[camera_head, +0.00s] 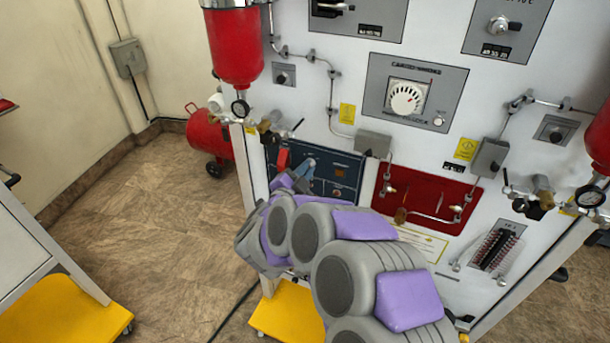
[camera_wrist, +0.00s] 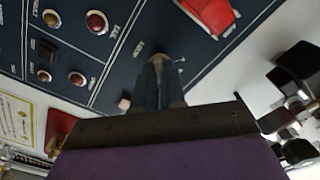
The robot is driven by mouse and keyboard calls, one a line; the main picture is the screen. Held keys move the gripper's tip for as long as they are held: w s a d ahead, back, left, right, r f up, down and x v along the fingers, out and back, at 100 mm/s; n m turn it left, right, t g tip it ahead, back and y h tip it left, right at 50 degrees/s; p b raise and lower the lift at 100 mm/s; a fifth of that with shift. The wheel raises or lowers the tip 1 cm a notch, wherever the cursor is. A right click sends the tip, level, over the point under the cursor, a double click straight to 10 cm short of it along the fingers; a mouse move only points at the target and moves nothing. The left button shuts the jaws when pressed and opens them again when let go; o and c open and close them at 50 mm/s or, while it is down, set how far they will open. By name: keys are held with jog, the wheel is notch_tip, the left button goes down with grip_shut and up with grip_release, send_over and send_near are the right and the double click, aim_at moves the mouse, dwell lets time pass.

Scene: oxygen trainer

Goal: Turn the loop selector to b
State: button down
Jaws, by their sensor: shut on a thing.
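The dark blue control panel (camera_head: 335,172) is on the white trainer board, and it also fills much of the wrist view (camera_wrist: 110,60). The loop selector is taken to be the knob on this panel at my fingertips; it is mostly hidden by the fingers, and its pointing direction cannot be read. My gripper (camera_head: 304,170) reaches the panel's upper left part. In the wrist view my gripper (camera_wrist: 163,63) is shut on the selector, with small white labels around it too blurred to read.
A red switch (camera_wrist: 210,12) sits close beside my fingers. Round red and brown buttons (camera_wrist: 97,22) are on the same panel. A red panel (camera_head: 425,195) with pipe fittings is to the right. A red cylinder (camera_head: 235,45) and valve fittings (camera_head: 270,128) are above left.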

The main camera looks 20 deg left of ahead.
jog(key=shift+f, duration=0.25)
jog(key=c, duration=1.3)
grip_release()
jog(key=shift+w+a, duration=0.1)
jog(key=shift+a, duration=0.05)
jog(key=shift+c, duration=0.2)
jog(key=shift+o, duration=0.7)
jog(key=shift+r, duration=0.1)
jog(key=s+a+p, duration=0.1)
jog(key=s+p, duration=0.1)
jog(key=s, duration=1.5)
jog(key=shift+s+a, duration=0.2)
jog(key=shift+w, duration=0.1)
